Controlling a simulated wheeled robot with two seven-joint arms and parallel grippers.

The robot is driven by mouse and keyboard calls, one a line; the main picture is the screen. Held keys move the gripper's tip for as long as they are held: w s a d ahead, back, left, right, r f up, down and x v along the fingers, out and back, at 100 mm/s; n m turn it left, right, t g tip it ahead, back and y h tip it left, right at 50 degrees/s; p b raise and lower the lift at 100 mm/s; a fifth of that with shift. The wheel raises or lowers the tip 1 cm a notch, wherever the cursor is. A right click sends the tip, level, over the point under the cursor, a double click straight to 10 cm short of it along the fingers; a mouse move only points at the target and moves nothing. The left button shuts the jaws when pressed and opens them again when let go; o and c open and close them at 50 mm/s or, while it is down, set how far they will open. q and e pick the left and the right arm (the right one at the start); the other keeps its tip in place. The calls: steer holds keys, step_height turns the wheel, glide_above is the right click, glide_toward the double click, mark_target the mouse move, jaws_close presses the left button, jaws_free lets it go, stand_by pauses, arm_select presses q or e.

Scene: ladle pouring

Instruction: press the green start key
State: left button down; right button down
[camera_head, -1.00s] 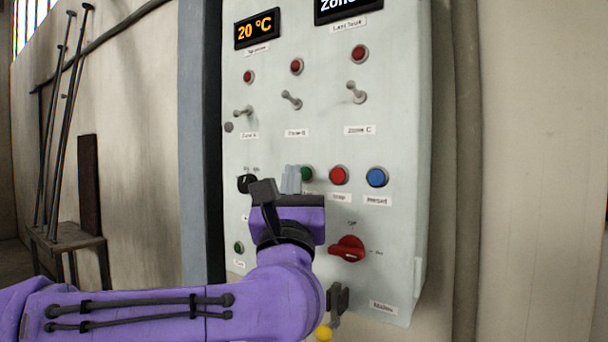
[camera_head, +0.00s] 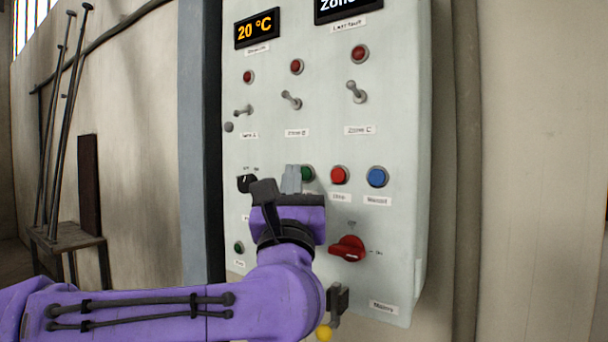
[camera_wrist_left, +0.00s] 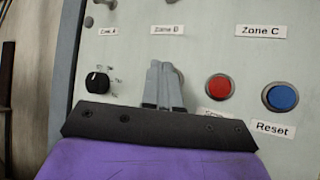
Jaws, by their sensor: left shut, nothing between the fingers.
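The green start key (camera_head: 307,174) sits on the grey panel (camera_head: 405,250), left of the red key. In the head view its left part is hidden behind the fingers of my left gripper (camera_head: 291,180). The gripper is shut and empty, with its fingertips in front of the panel at the key's height. In the left wrist view the shut fingers (camera_wrist_left: 163,85) point at the panel and cover the green key. I cannot tell whether the fingertips touch the key. My right gripper is not in view.
A red key (camera_head: 339,175) and a blue Reset key (camera_head: 377,177) are to the right. A black selector knob (camera_head: 246,183) is to the left, and a red rotary switch (camera_head: 347,249) is below. Toggle levers and red lamps are above. A yellow-ended lever (camera_head: 324,333) hangs low.

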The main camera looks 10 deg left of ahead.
arm_select(q)
steer(key=shift+w, duration=0.15)
steer(key=shift+w+d, duration=0.2)
steer(key=shift+w, duration=0.05)
steer(key=shift+w+d, duration=0.1)
steer(key=shift+w, duration=0.25)
stand_by(0.6)
steer(key=shift+s+a+b, duration=0.3)
steer(key=shift+s+b, duration=0.45)
steer(key=shift+b, duration=0.1)
